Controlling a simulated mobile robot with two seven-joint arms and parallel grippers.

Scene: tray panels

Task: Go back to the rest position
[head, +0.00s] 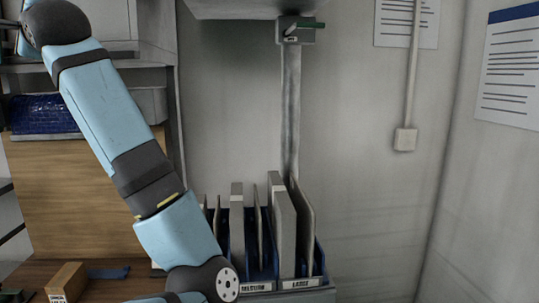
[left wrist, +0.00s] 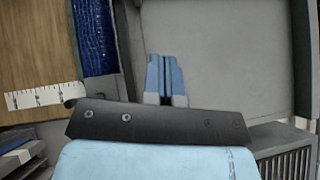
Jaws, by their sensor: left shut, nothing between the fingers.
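My left gripper (left wrist: 165,60) shows in the left wrist view as two light-blue fingers side by side. They are shut, with nothing seen between them, in front of a plain grey surface (left wrist: 220,55). In the head view my blue and black left arm runs from the upper left down to the bottom middle. I cannot make out its gripper there. My right gripper is in neither view.
A blue rack (head: 320,262) labelled MEDIUM and LARGE holds several upright grey panels (head: 281,225) right of my arm.

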